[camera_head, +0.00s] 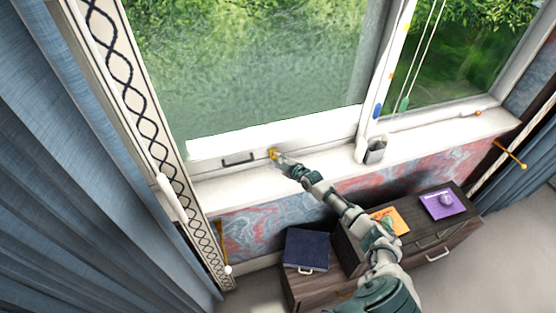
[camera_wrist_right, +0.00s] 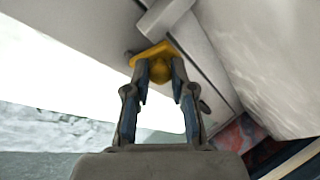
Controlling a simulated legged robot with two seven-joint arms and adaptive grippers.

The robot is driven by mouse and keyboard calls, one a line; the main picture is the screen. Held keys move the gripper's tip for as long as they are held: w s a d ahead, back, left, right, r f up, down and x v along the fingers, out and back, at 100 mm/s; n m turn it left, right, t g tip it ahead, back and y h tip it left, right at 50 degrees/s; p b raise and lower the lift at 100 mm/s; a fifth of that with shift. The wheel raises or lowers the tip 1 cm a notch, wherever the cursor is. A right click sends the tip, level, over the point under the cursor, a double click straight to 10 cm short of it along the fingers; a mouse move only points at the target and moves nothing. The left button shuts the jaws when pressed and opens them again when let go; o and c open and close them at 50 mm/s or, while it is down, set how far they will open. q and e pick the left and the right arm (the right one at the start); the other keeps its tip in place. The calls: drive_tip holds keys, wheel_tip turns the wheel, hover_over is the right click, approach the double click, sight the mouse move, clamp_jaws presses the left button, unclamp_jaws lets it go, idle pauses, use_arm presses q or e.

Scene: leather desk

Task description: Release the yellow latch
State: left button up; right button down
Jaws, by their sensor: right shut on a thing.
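The yellow latch (camera_head: 272,154) is a small yellow piece on the lower rail of the white window frame, right of a dark handle (camera_head: 238,159). In the right wrist view the yellow latch (camera_wrist_right: 153,54) has a flat plate and a rounded knob. My right gripper (camera_head: 279,159) reaches it from the lower right. In the right wrist view my right gripper (camera_wrist_right: 159,72) has its two fingers on either side of the knob, shut on it. The fingertips hide part of the knob. My left gripper is not in view.
The white sill (camera_head: 330,165) runs below the window. A small grey container (camera_head: 375,152) stands on it at right. Below are a dark blue box (camera_head: 306,249), a cabinet with an orange book (camera_head: 391,221) and a purple book (camera_head: 443,204). A blue curtain (camera_head: 80,180) hangs at left.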

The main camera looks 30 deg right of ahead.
sight(271, 154)
drive_tip(key=shift+r, duration=0.15)
drive_tip(key=shift+r+g+p, duration=0.45)
drive_tip(key=shift+g+p, duration=0.15)
drive_tip(key=shift+p, duration=0.1)
drive_tip(key=shift+r+m+g+p, duration=0.4)
drive_tip(key=shift+r+g, duration=0.05)
drive_tip(key=shift+g, duration=0.35)
drive_tip(key=shift+w+r+m+g, duration=0.15)
drive_tip(key=shift+r+g, duration=0.15)
drive_tip(key=shift+g, duration=0.3)
drive_tip(key=shift+w+r+m+g, duration=0.15)
drive_tip(key=shift+r+g, duration=0.1)
drive_tip(key=shift+g, duration=0.35)
drive_tip(key=shift+w+r+g+y, duration=0.15)
drive_tip(key=shift+r+g+y, duration=0.2)
drive_tip(key=shift+g, duration=0.45)
drive_tip(key=shift+w+r+m+g+b, duration=0.15)
drive_tip(key=shift+w+m+g+b, duration=0.15)
drive_tip(key=shift+g+b, duration=0.55)
drive_tip(key=g+b, duration=0.1)
drive_tip(key=b, duration=0.2)
drive_tip(key=shift+w+d+r+g+y, duration=0.1)
drive_tip(key=shift+w+r+g+y, duration=0.1)
drive_tip(key=shift+r+g+y, duration=0.15)
drive_tip(key=shift+w+r+g+b, duration=0.1)
drive_tip(key=shift+r+g+b, duration=0.25)
drive_tip(key=shift+b, duration=0.3)
